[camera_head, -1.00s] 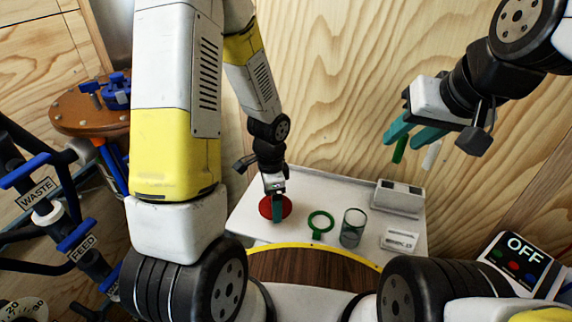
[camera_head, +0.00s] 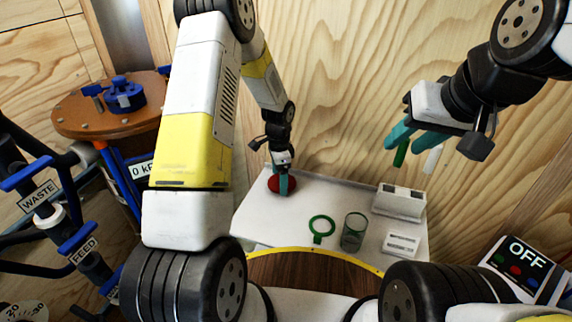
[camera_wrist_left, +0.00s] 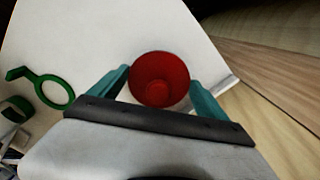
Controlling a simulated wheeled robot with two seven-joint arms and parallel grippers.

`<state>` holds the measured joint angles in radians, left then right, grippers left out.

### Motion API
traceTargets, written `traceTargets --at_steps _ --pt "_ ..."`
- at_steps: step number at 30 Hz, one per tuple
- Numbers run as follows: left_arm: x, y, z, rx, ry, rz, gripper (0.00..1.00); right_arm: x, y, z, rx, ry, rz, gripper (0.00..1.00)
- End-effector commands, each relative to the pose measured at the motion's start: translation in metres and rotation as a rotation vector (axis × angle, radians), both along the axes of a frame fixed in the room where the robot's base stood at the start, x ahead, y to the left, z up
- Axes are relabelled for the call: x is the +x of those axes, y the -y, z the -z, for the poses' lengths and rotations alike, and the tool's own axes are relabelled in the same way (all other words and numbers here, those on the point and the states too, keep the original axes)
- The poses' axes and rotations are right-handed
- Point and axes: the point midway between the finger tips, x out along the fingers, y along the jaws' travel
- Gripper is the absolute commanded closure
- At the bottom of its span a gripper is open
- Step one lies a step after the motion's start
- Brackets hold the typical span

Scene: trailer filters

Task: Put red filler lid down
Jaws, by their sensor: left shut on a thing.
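The red filler lid (camera_head: 275,185) is at the back left of the white tray table (camera_head: 262,222). I cannot tell whether the lid touches the table. My right gripper (camera_head: 416,137) is empty, fingers apart, high at the right in front of the wooden wall.
A blue-valved tank (camera_head: 110,108) and pipes stand left. An OFF panel (camera_head: 522,268) is at the right.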

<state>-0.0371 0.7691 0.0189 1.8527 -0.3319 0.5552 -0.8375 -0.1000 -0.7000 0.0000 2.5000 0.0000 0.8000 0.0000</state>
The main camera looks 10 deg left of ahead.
Motion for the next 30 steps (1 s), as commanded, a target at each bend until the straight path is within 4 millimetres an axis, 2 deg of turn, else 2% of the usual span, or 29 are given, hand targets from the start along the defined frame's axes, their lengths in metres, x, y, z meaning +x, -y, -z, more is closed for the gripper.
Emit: traceTargets --at_steps 3,13,14,15,16,25,30 --pt "0.000 0.000 0.014 0.000 0.001 0.001 0.54 0.000 0.000 0.000 0.000 0.000 0.000 0.64" --pt "0.000 0.000 0.016 0.000 0.001 0.000 0.54 0.000 0.000 0.000 0.000 0.000 0.000 0.64" --pt "0.000 0.000 0.017 0.001 0.002 0.000 0.11 0.000 0.000 0.000 0.000 0.000 0.000 0.64" --pt "0.000 0.000 0.016 0.001 0.002 0.000 0.04 0.000 0.000 0.000 0.000 0.000 0.000 0.64" --pt "0.000 0.000 0.016 0.001 0.002 0.000 0.00 0.000 0.000 0.000 0.000 0.000 0.000 0.64" --pt "0.001 0.000 0.012 0.000 0.003 0.000 0.00 0.000 0.000 0.000 0.000 0.000 0.000 0.64" --pt "0.002 0.000 -0.012 0.000 0.007 -0.001 0.00 0.000 0.000 0.000 0.000 0.000 0.000 0.64"
